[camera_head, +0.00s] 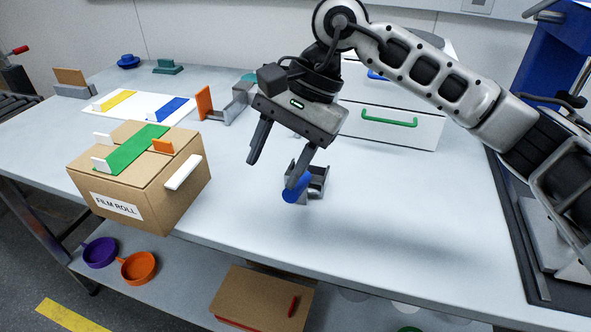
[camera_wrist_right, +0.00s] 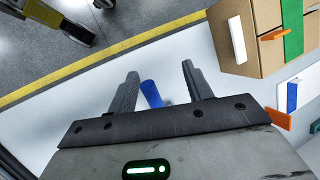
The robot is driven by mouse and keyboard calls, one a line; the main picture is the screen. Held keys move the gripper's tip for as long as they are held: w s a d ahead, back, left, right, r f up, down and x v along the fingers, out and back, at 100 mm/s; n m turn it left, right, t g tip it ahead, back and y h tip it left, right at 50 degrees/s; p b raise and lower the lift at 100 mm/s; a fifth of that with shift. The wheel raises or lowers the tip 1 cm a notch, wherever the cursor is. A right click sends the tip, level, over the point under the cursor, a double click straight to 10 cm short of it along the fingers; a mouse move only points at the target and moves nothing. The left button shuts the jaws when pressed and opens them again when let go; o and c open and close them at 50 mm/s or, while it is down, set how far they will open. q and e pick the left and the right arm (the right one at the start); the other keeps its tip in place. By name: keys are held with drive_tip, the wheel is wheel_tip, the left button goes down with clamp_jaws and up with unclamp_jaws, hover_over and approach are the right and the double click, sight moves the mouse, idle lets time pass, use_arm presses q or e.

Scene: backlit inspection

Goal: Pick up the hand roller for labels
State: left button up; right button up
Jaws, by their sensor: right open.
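The hand roller seems to be the blue-handled piece (camera_head: 297,190) beside a small grey bracket (camera_head: 319,183) on the white table; its roller end is hidden. In the right wrist view the blue handle (camera_wrist_right: 151,93) shows between the two fingers, nearer the left one. My right gripper (camera_head: 272,172) is open, pointing down over the table, with one finger overlapping the blue handle in the head view. I cannot tell whether it touches. Nothing is clamped in the jaws. My left gripper is not in view.
A cardboard box (camera_head: 190,190) marked FILM ROLL, with a green strip and small blocks on top, stands left. White drawers (camera_head: 385,145) with a green handle stand behind. A white board (camera_head: 130,108) lies at the back left. The table right of the roller is clear.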

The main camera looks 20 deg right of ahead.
sight(303, 178)
drive_tip(key=w+d+r+t+h, duration=0.2)
drive_tip(key=w+d+r+h, duration=0.15)
drive_tip(key=d, duration=0.35)
drive_tip(key=shift+n, duration=0.4)
drive_tip(key=f, duration=0.3)
drive_tip(key=w+a+f, duration=0.1)
drive_tip(key=f, duration=0.2)
drive_tip(key=f+p, duration=0.1)
drive_tip(key=f, duration=0.2)
drive_tip(key=shift+w+a+f, duration=0.2)
drive_tip(key=shift+a, duration=0.05)
drive_tip(key=shift+w+a+f+p, duration=0.1)
drive_tip(key=shift+a+f+p, duration=0.1)
drive_tip(key=shift+f, duration=0.85)
drive_tip(key=shift+w+a+f+p, duration=0.1)
drive_tip(key=shift+f+p, duration=0.15)
drive_tip(key=shift+f, duration=0.85)
drive_tip(key=shift+a+f+p, duration=0.15)
drive_tip(key=shift+f+p, duration=0.05)
drive_tip(key=shift+f, duration=0.85)
drive_tip(key=shift+r, duration=0.1)
drive_tip(key=c, duration=1.1)
